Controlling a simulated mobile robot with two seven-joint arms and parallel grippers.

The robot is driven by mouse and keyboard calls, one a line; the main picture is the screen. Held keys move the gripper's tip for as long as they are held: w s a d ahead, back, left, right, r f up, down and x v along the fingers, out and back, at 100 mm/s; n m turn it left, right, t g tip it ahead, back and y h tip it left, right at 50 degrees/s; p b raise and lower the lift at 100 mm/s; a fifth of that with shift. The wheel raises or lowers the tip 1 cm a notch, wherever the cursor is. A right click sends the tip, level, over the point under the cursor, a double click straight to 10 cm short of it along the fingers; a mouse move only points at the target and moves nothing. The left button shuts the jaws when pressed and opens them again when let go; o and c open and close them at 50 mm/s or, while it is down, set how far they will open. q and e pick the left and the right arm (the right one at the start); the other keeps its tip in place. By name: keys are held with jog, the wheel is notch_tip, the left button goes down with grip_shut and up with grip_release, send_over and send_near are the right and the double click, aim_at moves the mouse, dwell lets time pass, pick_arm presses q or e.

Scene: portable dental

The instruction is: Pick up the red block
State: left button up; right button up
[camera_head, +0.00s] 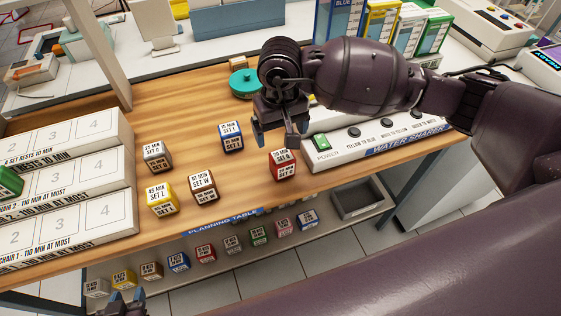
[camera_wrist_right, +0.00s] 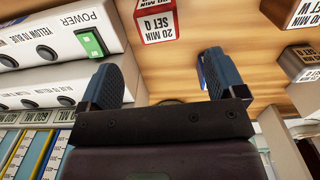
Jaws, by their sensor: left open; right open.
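The red block (camera_head: 283,164), with a white labelled top, sits on the wooden table just left of the white control panel. In the right wrist view the red block (camera_wrist_right: 156,20) is at the top edge, reading "20 MIN SET O", beyond the fingertips. My right gripper (camera_head: 276,138) is open and empty, behind and above the red block, apart from it. Its two blue fingers also show in the right wrist view (camera_wrist_right: 158,80). My left gripper (camera_head: 126,303) shows only its fingertips at the bottom left edge, open, far from the block.
The white panel (camera_head: 350,135) with buttons is close on the right. A teal round object (camera_head: 244,83) is behind. Several blocks line a lower shelf.

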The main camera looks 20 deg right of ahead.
aim_at(282, 155)
notch_tip(282, 155, down, 6)
jog(key=shift+r, duration=0.2)
jog(key=shift+s+d+f, duration=0.1)
jog(key=shift+f, duration=1.25)
jog(key=shift+d+f, duration=0.1)
jog(key=shift+f, duration=1.25)
jog(key=c, duration=1)
jog(key=shift+r, duration=0.1)
jog(key=shift+c, duration=0.2)
notch_tip(282, 155, up, 20)
